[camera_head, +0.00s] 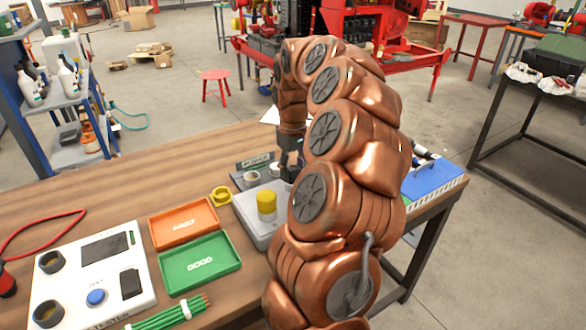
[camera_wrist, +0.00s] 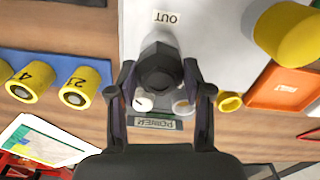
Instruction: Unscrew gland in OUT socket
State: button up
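The dark hexagonal gland (camera_wrist: 160,68) stands between my fingertips in the wrist view, beside the OUT label (camera_wrist: 166,18) on a pale grey box (camera_wrist: 215,25). My gripper (camera_wrist: 160,80) has one fingertip against each side of the gland, with no clear gap. The light round collar (camera_wrist: 158,38) shows behind the gland; the socket threads are hidden. In the head view my gripper (camera_head: 290,152) points down at the far side of the grey box (camera_head: 255,226), and my arm hides the gland and the OUT socket.
A yellow cap (camera_head: 266,203) stands on the box and a yellow ring (camera_head: 220,196) lies beside it. The orange FAULT tray (camera_head: 184,224), green GOOD tray (camera_head: 200,264) and white tester (camera_head: 90,282) are to the left. A blue numbered rack (camera_wrist: 50,63) holds yellow-ringed parts.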

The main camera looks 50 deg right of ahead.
jog(key=c, duration=0.6)
jog(key=shift+r+n+p, duration=0.1)
jog(key=shift+n+p, duration=0.45)
jog(key=shift+n, duration=0.05)
jog(key=shift+n+p, duration=1)
jog(key=shift+n, duration=0.7)
jog(key=shift+n+p, duration=0.55)
jog(key=shift+n, duration=0.15)
jog(key=shift+n+p, duration=0.9)
jog(key=shift+n, duration=0.7)
jog(key=o, duration=1.2)
